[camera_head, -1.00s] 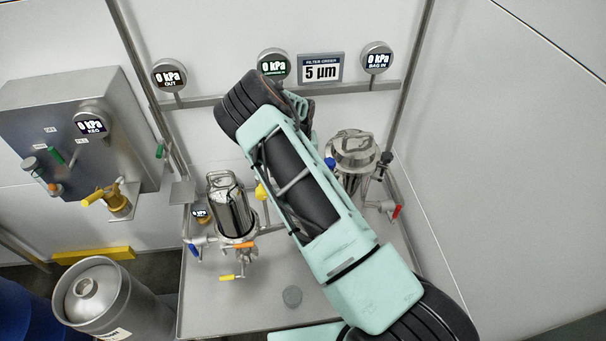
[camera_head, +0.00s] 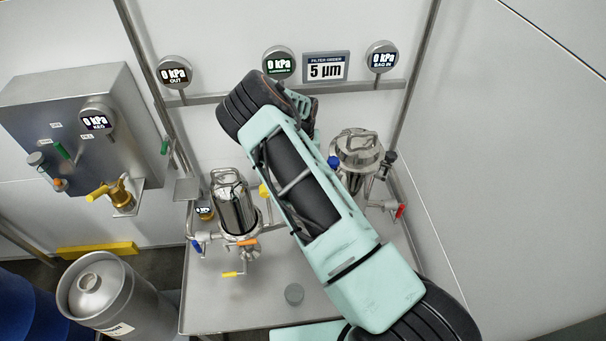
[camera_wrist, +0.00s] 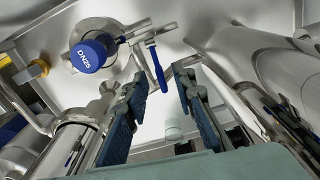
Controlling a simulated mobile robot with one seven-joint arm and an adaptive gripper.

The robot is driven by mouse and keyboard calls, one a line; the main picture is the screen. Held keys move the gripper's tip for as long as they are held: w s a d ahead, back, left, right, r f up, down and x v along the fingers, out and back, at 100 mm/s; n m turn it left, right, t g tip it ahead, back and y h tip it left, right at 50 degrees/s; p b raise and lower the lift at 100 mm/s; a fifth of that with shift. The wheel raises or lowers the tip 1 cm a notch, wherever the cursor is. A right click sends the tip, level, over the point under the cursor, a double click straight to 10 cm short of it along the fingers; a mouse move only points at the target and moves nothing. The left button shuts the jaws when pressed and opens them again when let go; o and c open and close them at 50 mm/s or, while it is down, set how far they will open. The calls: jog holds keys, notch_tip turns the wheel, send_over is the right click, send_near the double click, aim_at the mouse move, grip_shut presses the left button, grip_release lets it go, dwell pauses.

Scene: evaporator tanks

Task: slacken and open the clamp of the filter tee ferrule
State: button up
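In the wrist view a round blue cap marked DN25 (camera_wrist: 90,54) sits on a metal ferrule. A metal clamp (camera_wrist: 136,33) reaches from beside the cap to the right, and a blue handle (camera_wrist: 158,70) hangs below its right part. My gripper (camera_wrist: 161,80) is open, its two dark pads apart, with the blue handle seen between and beyond the tips. I cannot tell the gap in depth; nothing appears held. In the head view the blue cap (camera_head: 333,162) shows beside my arm, near the right filter housing (camera_head: 357,156). My arm hides the clamp and my fingertips there.
Another filter housing (camera_head: 234,204) with valves stands left of my arm on the steel tray table (camera_head: 255,300). Metal piping (camera_wrist: 105,100) and steel vessels flank my fingers closely in the wrist view. A keg (camera_head: 110,290) stands lower left.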

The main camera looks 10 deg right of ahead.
notch_tip(320, 180, up, 12)
dwell(0.6)
dwell(0.4)
